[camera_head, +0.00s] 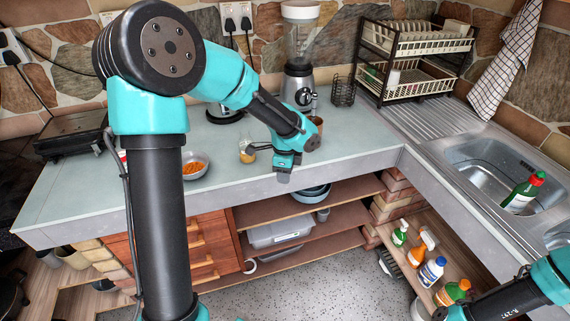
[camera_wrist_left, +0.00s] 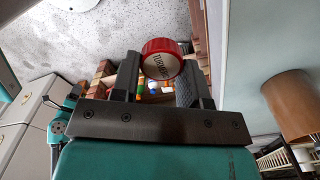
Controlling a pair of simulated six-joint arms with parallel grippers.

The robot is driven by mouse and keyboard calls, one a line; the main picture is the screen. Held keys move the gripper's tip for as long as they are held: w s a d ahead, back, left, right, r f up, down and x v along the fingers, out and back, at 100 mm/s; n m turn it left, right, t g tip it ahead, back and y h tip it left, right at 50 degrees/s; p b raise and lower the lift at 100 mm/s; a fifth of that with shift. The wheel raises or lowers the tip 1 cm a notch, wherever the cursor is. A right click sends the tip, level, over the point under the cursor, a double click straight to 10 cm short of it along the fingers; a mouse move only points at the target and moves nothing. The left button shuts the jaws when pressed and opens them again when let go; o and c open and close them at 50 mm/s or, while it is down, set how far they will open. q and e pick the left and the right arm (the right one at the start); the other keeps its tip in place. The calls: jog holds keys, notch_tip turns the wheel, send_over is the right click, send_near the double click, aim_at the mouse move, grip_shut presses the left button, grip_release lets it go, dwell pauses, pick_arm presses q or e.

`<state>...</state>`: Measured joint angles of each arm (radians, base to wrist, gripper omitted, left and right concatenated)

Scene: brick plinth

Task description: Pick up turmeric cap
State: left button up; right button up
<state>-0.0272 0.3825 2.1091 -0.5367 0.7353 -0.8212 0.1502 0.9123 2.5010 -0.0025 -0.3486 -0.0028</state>
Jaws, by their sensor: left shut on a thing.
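The turmeric cap (camera_wrist_left: 163,59) is a round red lid with a pale lettered label. In the left wrist view it sits between the two dark fingertips of my left gripper (camera_wrist_left: 158,75), which is shut on it. In the head view my left gripper (camera_head: 284,172) is at the front edge of the counter, and the cap cannot be made out there. A small glass jar with yellow contents (camera_head: 247,154) stands on the counter just left of that gripper. My right arm enters at the lower right, with its gripper out of frame.
A bowl of orange powder (camera_head: 194,166) stands left of the jar on the counter (camera_head: 80,190). A blender (camera_head: 298,85) and a dish rack (camera_head: 412,75) stand behind. The sink (camera_head: 480,165) is at the right. Open shelves (camera_head: 300,225) lie below the counter.

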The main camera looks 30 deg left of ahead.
pick_arm(q)
jog(key=shift+s+d, duration=0.1)
jog(key=shift+s, duration=0.05)
dwell(0.4)
jog(key=w+a+r+n, duration=0.3)
jog(key=a+r, duration=0.4)
jog(key=a, duration=0.2)
jog(key=w+a+r+n, duration=0.3)
jog(key=a+r, duration=0.4)
jog(key=a, duration=0.2)
jog(key=shift+w+a+r, duration=0.25)
jog(key=shift+a, duration=0.05)
jog(key=shift+f, duration=0.2)
jog(key=shift+f, duration=3)
jog(key=shift+f, duration=0.15)
